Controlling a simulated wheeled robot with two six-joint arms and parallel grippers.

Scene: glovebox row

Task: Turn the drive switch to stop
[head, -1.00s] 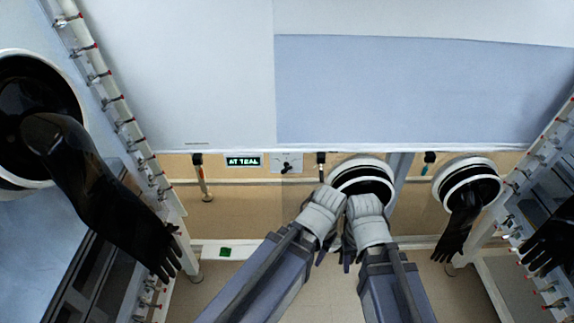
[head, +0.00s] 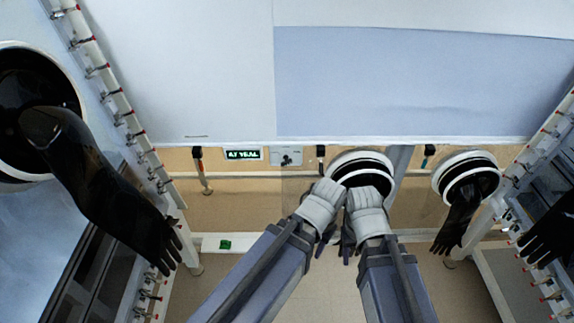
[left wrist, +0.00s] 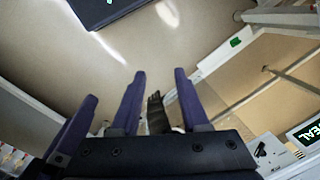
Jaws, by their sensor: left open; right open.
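A small pale switch plate (head: 287,157) with a dark knob sits under the front edge of the big white cabinet, right of a lit green text display (head: 243,154). The plate also shows at the lower right of the left wrist view (left wrist: 266,152). The knob's exact setting is too small to tell. My left gripper (head: 325,248) is open and empty, below and right of the plate, apart from it. Its dark fingers show in the left wrist view (left wrist: 158,74). My right gripper (head: 348,252) is open and empty close beside it, in front of a round glove port (head: 361,161).
Black gloves hang from ports at the left (head: 88,190) and right (head: 457,222). White rails with red-tipped fittings (head: 110,90) line both sides. A green item (head: 225,244) lies on a low white beam. Floor is clear below the switch.

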